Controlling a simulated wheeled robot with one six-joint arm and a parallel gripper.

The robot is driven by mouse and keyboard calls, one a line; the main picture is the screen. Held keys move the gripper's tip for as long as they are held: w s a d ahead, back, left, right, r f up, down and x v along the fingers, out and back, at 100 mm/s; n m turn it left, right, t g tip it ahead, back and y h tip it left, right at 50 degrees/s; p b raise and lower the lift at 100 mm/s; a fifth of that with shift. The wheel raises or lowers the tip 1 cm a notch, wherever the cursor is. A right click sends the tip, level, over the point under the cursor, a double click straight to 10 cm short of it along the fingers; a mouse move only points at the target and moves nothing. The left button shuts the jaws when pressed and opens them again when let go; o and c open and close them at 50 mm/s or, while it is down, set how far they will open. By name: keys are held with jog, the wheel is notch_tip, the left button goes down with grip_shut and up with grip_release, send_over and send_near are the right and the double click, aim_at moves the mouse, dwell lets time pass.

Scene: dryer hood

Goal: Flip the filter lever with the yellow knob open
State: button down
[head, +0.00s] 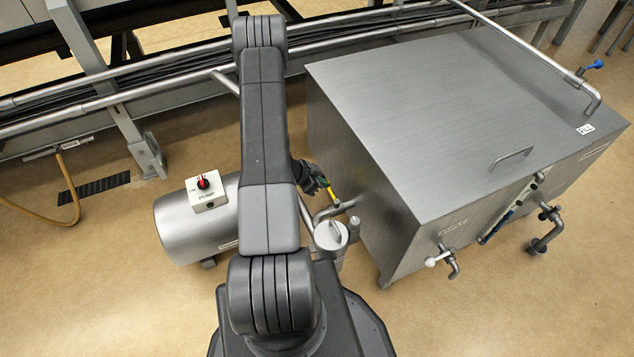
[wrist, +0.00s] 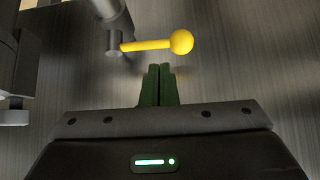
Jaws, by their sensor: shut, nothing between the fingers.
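The filter lever (wrist: 148,45) is a yellow rod with a round yellow knob (wrist: 181,42) at its right end. Its left end joins a grey metal pipe fitting (wrist: 115,38) in the wrist view. My gripper (wrist: 158,70) is shut and empty, its green fingertips just below the lever in that picture, with a small gap showing. I cannot tell the depth between them. In the head view a small yellow part of the lever (head: 330,192) shows beside the tank's left side; my arm and gripper hide much of the area around it.
A large steel tank (head: 440,110) stands right of my arm. A steel cylinder (head: 175,225) with a pump switch box (head: 206,190) lies to the left. A round-lidded canister (head: 331,235) and bent pipe (head: 333,209) are close below the lever. Pipe rails run behind.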

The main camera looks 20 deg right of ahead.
aim_at(330, 191)
jog(key=x, duration=0.5)
jog(key=shift+b, duration=0.4)
